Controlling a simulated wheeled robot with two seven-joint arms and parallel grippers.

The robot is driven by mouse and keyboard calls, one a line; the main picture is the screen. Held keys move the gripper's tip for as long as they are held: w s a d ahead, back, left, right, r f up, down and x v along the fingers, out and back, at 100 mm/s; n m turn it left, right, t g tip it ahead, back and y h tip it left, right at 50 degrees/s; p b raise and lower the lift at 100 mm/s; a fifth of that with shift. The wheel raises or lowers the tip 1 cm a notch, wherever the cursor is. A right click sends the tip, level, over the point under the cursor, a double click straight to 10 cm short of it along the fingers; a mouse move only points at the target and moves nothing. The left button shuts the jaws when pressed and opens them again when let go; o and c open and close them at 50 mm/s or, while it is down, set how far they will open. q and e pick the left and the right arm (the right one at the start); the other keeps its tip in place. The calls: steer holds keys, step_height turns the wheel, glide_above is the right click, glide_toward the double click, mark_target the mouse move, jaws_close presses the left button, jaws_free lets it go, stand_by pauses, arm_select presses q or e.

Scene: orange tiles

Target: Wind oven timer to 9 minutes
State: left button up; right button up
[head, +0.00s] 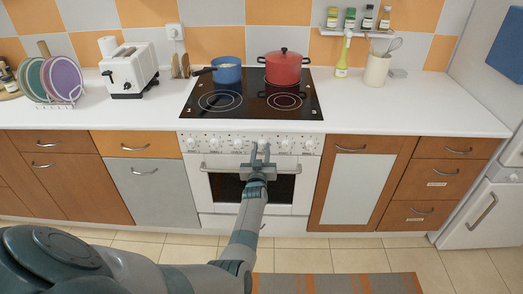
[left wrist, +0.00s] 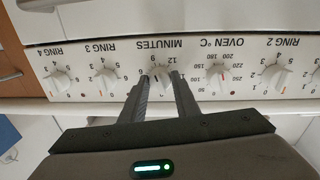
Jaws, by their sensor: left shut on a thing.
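The oven timer knob (left wrist: 161,77) is a small white dial under the word MINUTES on the white control panel (left wrist: 110,62), which shows upside down in the left wrist view. Numbers 6, 9 and 12 are legible around it. The knob's pointer is too small and partly covered to read. My left gripper (left wrist: 162,82) has a finger on each side of the knob and is shut on it. In the head view my left gripper (head: 260,150) reaches the middle of the panel and hides the knob. My right gripper is not in view.
The OVEN °C knob (left wrist: 217,76) and RING 3 knob (left wrist: 105,79) flank the timer. The oven door handle (head: 220,169) runs below the panel. A blue pot (head: 227,74) and red pot (head: 283,70) stand on the black hob (head: 248,108) above.

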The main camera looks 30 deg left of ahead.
mark_target(262, 148)
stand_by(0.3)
arm_select(q)
steer(key=o, duration=1)
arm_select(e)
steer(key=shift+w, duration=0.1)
arm_select(q)
steer(key=shift+o, duration=0.2)
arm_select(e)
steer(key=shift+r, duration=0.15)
arm_select(q)
steer(key=shift+s+d+p, duration=0.15)
steer(key=shift+s+p, duration=0.05)
steer(key=shift+p, duration=0.1)
steer(key=shift+s+d, duration=0.1)
steer(key=shift+s, duration=0.1)
steer(key=shift+p+v, duration=1.05)
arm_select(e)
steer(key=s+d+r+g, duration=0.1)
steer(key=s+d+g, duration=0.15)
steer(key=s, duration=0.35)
arm_select(q)
steer(key=p+v, duration=0.7)
steer(key=v, duration=0.7)
steer(key=shift+s, duration=0.15)
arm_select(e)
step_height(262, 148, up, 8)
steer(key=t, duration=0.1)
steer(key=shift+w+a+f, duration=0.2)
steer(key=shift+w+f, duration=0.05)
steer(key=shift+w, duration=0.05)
